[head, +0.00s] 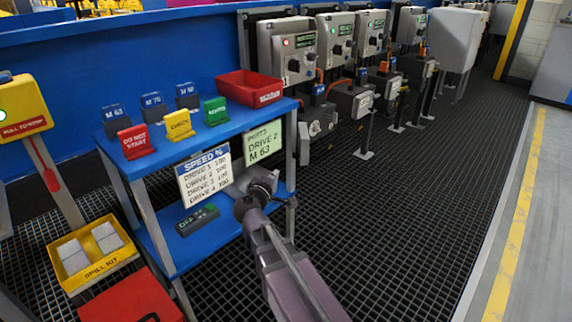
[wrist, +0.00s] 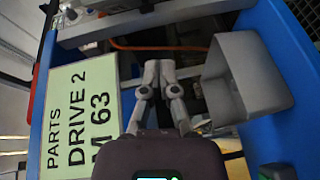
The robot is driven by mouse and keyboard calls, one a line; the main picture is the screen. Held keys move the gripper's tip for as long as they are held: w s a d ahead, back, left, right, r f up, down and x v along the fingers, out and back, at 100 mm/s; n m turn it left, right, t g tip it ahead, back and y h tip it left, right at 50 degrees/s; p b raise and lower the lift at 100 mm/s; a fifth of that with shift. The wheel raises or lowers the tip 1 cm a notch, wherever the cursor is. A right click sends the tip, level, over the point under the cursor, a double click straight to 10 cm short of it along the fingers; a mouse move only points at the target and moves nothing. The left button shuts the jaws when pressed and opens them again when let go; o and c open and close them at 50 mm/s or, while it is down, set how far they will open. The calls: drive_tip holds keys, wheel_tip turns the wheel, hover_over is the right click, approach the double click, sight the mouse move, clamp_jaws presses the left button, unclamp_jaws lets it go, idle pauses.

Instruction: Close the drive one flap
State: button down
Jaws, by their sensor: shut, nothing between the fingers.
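The drive one cabinet (head: 287,52) is grey, marked 1, with a lit red light, behind the blue table. Below it sits a grey terminal box (head: 321,124). A narrow grey plate (head: 303,143) stands at its left side and looks like its flap, swung open; its hinge is too small to make out. My gripper (head: 268,180) is shut and empty, low at the right end of the blue table, well short of the plate. The wrist view shows its fingers (wrist: 158,72) together between a card and a grey bin. The flap cannot be made out there.
The blue table (head: 150,165) carries label blocks and a red bin (head: 249,88). The drive 2 M 63 card (head: 263,143) hangs at its right end. The grey bin (wrist: 245,78) is close beside my fingers. The dark grating floor (head: 400,190) at right is clear.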

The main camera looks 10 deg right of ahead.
sight(291, 153)
drive_tip(key=a, duration=0.1)
drive_tip(key=n+t, duration=0.1)
drive_tip(key=w+a+r+n, duration=0.1)
drive_tip(key=shift+a+t+y, duration=0.3)
drive_tip(key=shift+a+y, duration=0.05)
drive_tip(key=shift+y, duration=0.05)
drive_tip(key=shift+w+d+f+b, duration=0.15)
drive_tip(key=shift+w+d+b, duration=0.05)
drive_tip(key=shift+w+d, duration=1.85)
drive_tip(key=shift+w+d+f+b, duration=0.1)
drive_tip(key=shift+w+d+b, duration=0.1)
drive_tip(key=shift+w+d, duration=1.85)
drive_tip(key=shift+s+d, duration=0.15)
drive_tip(key=shift+d, duration=0.15)
drive_tip(key=shift+d, duration=0.15)
drive_tip(key=shift+s, duration=0.1)
